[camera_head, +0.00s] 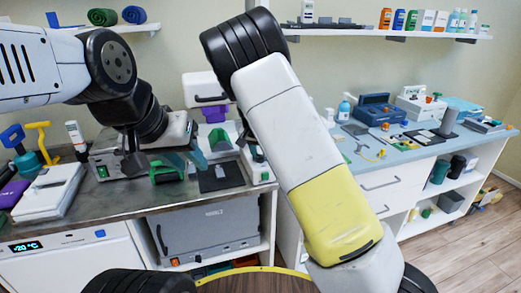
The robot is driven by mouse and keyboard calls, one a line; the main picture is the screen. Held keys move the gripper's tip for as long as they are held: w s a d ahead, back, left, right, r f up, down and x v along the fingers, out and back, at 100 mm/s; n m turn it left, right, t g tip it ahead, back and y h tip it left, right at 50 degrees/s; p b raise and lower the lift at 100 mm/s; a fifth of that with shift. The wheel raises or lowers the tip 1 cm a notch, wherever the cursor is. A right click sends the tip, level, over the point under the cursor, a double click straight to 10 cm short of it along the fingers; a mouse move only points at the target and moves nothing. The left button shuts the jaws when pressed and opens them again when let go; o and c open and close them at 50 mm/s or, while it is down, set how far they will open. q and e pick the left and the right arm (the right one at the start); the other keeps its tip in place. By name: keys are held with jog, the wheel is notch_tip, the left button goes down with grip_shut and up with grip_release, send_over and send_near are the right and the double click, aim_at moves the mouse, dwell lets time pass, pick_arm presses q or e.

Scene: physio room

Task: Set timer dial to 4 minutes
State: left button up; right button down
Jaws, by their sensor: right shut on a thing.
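I cannot make out a timer dial for certain. My right arm rises from the lower right and bends at a black joint at the top middle. Its pale upper link covers the middle of the view, and my right gripper is hidden behind it. A white and green device (259,171) shows partly beside that link.
The right-hand counter carries a blue case (377,112) and small parts. Wall shelves (400,35) hold bottles. Floor is free at right.

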jog(key=shift+m, duration=0.6)
jog(key=shift+h, duration=0.3)
jog(key=c, duration=1.1)
grip_release()
jog(key=v, duration=0.7)
jog(key=shift+r, duration=0.4)
